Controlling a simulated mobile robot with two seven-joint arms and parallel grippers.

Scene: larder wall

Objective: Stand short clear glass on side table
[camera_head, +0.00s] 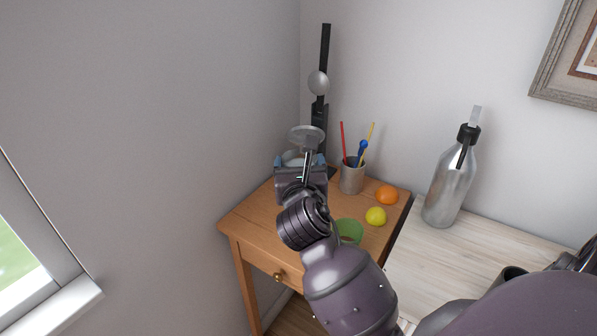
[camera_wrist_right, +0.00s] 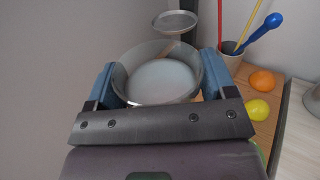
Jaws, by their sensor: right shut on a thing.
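The short clear glass (camera_wrist_right: 158,80) sits between the blue-padded fingers of my right gripper (camera_wrist_right: 158,84) in the wrist view, its round mouth facing the camera. My right gripper (camera_head: 300,162) is shut on it. In the head view the glass (camera_head: 291,158) is mostly hidden by the gripper and a disc. The wooden side table (camera_head: 252,222) stands in the corner with a drawer. The gripper and glass are over its back left part. I cannot tell whether the glass touches the tabletop. My left gripper is not in view.
A black stand (camera_head: 324,50) with a grey ball and disc rises close behind the glass. A pencil cup (camera_head: 351,179), orange (camera_head: 387,195), yellow fruit (camera_head: 376,216) and green bowl (camera_head: 349,231) occupy the table's right side. A metal bottle (camera_head: 449,185) stands on the pale counter (camera_head: 510,250).

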